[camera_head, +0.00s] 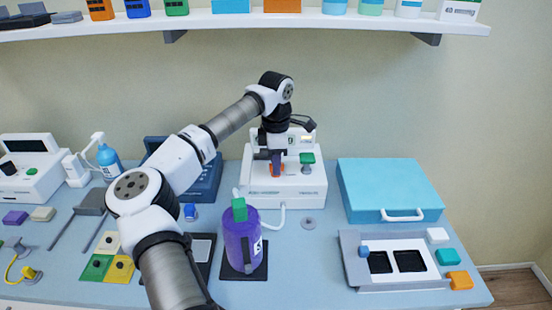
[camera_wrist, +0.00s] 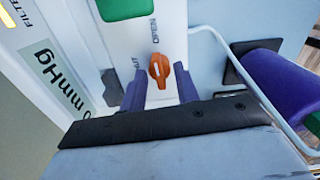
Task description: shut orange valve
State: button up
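The orange valve (camera_wrist: 159,70) is a small knob on the front of a white device (camera_head: 285,190). In the wrist view its long axis runs up the picture toward the word OPEN, and the word SHUT is at its left, partly hidden by a finger. My gripper (camera_wrist: 160,76) is open, with its two purple fingers on either side of the valve and a visible gap at each side. In the head view my gripper (camera_head: 276,158) is right at the device front, and a bit of the orange valve (camera_head: 277,171) shows below the fingers.
A green part (camera_head: 307,158) sits on the device beside the valve. A purple bottle with a green top (camera_head: 243,245) stands in front, linked by a pale tube. A blue case (camera_head: 390,185) and a grey tray (camera_head: 355,270) are at the right. A shelf (camera_head: 330,22) runs above.

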jog(key=shift+c, duration=0.3)
jog(key=c, duration=0.6)
jog(key=shift+n, duration=0.4)
jog(key=n+b, duration=0.2)
jog(key=shift+f+n, duration=0.1)
jog(key=shift+n, duration=0.3)
jog(key=n+b, duration=0.1)
jog(key=n, duration=0.3)
jog(key=shift+n, duration=0.3)
jog(key=n+b, duration=0.2)
jog(key=n, duration=0.2)
jog(key=shift+n, duration=0.3)
jog(key=shift+n+b, duration=0.5)
jog(key=shift+n, duration=1.6)
